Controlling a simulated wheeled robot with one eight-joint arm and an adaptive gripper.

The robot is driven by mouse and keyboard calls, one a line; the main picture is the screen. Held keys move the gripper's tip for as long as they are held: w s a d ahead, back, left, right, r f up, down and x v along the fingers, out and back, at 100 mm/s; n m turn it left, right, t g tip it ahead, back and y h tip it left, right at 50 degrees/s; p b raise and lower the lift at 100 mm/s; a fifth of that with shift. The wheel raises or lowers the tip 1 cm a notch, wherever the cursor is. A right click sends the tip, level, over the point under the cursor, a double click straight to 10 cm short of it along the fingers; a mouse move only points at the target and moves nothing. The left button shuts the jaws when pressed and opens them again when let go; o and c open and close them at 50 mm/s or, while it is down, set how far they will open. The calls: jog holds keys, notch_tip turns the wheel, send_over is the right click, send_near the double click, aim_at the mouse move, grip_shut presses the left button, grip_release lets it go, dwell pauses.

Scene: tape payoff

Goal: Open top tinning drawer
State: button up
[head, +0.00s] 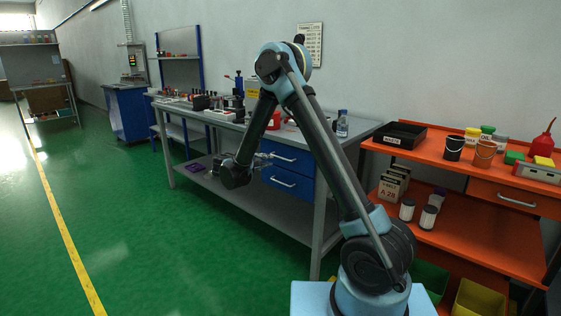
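Two blue drawers hang under the grey workbench (345,128), one above the other. The top drawer (302,160) has a pale bar handle on its front and looks closed. The lower drawer (300,190) also looks closed, with a similar handle. My gripper (266,159) is at the left edge of the top drawer in the picture, pointing towards the right. Its fingers are small and partly lost against the drawer and bench, so its opening and any contact are unclear. My arm partly covers the bench.
Tools and small parts crowd the benchtop, with a bottle (343,124) at its right end. An orange shelf unit (455,163) with a black tray (400,135), tins and its own drawer stands at the right. The green floor (150,240) at the left is clear.

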jog(key=x, duration=1.1)
jog(key=shift+r, duration=0.1)
jog(key=shift+c, duration=0.2)
grip_shut()
